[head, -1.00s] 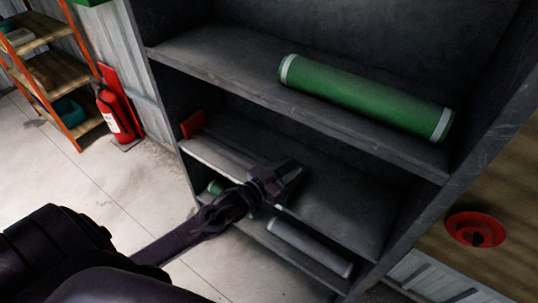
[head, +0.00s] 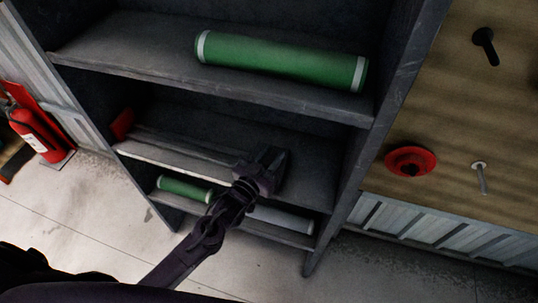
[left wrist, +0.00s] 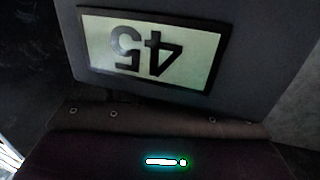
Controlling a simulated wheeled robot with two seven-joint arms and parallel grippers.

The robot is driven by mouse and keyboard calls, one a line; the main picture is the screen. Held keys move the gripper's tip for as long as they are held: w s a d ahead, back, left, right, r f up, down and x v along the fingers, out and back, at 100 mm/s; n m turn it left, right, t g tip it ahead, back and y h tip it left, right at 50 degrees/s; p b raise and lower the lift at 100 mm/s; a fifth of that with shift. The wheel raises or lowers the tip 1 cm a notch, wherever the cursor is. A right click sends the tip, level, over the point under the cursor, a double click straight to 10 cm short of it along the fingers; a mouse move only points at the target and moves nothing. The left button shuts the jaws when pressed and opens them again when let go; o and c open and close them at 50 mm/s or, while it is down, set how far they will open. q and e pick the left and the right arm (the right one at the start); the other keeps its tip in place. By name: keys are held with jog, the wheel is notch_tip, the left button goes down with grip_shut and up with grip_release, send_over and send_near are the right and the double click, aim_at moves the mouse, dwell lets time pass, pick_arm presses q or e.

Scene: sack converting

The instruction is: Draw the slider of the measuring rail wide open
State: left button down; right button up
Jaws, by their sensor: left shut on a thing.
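The measuring rail (head: 185,143) lies along the middle shelf of a dark grey rack, with a red end piece (head: 122,124) at its left. My left gripper (head: 264,168) is at the rail's right part, well apart from the red end. It is shut on the slider, which it mostly hides in the head view. In the left wrist view the slider's grey body (left wrist: 255,60) fills the space before the gripper, with a pale display (left wrist: 150,48) reading 45 upside down. My right gripper is not in view.
A green roll (head: 280,60) lies on the shelf above. A smaller green roll (head: 185,188) and a grey roll (head: 280,218) lie below. The rack's right upright (head: 375,140) stands right of my gripper. A red fire extinguisher (head: 38,135) stands at left.

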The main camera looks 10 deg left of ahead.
pick_arm(q)
jog(key=c, duration=1.1)
grip_release()
jog(key=shift+d, duration=0.35)
jog(key=shift+c, duration=0.2)
jog(key=shift+s+a+f, duration=0.1)
jog(key=shift+s+a, duration=0.15)
jog(key=shift+s, duration=0.2)
jog(key=b+v, duration=0.1)
jog(key=v, duration=0.5)
jog(key=shift+s, duration=0.15)
jog(key=shift+s+a, duration=0.15)
jog(key=shift+s, duration=0.15)
